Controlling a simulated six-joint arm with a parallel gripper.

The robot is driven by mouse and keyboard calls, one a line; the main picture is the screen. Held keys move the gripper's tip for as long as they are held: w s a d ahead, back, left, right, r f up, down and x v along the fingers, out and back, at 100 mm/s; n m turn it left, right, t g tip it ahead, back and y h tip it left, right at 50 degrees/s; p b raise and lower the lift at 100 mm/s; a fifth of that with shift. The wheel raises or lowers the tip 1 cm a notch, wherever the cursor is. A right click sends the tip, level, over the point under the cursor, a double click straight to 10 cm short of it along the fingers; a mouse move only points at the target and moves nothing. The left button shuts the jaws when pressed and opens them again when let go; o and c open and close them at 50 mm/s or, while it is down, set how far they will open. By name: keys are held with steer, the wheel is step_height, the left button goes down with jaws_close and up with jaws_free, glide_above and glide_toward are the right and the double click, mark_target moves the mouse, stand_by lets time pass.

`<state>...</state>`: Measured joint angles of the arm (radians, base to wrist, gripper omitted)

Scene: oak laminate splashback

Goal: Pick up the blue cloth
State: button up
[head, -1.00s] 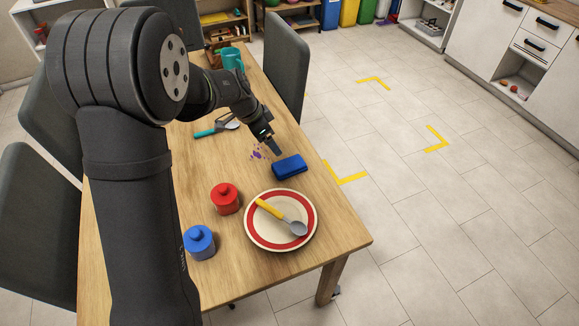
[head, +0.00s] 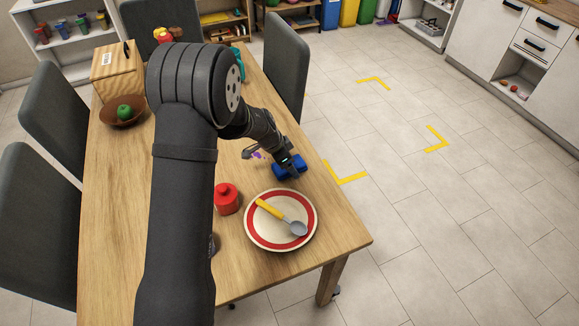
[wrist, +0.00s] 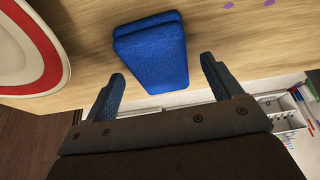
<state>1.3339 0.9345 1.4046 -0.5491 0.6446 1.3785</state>
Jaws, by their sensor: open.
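The blue cloth (head: 294,172) is a folded, thick pad on the wooden table, near its right edge. My gripper (head: 289,169) is over the cloth in the head view and hides part of it. In the wrist view the whole cloth (wrist: 151,50) shows, and my gripper (wrist: 162,85) is open with one finger on each side of it. The cloth lies ahead of the fingertips, mostly beyond them. I cannot tell whether either finger touches it.
A red-rimmed plate (head: 254,232) with a yellow-handled spoon (head: 283,217) lies just in front of the cloth. Purple spots (head: 257,155) mark the table behind the cloth. A bowl (head: 119,117) with a green apple is farther left.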

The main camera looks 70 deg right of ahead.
steer(key=shift+s+d+f, duration=0.1)
steer(key=shift+d+f, duration=0.05)
steer(key=shift+f, duration=0.25)
steer(key=c, duration=1.1)
steer(key=shift+r, duration=0.1)
step_height(320, 180, up, 4)
steer(key=shift+f, duration=0.1)
steer(key=s+a+r, duration=0.1)
steer(key=s+r, duration=0.1)
steer(key=s, duration=0.1)
steer(key=s+a+r, duration=0.2)
steer(key=s, duration=0.2)
steer(key=s+a+r, duration=0.1)
steer(key=s+r, duration=0.2)
steer(key=s, duration=0.1)
steer(key=shift+a, duration=0.15)
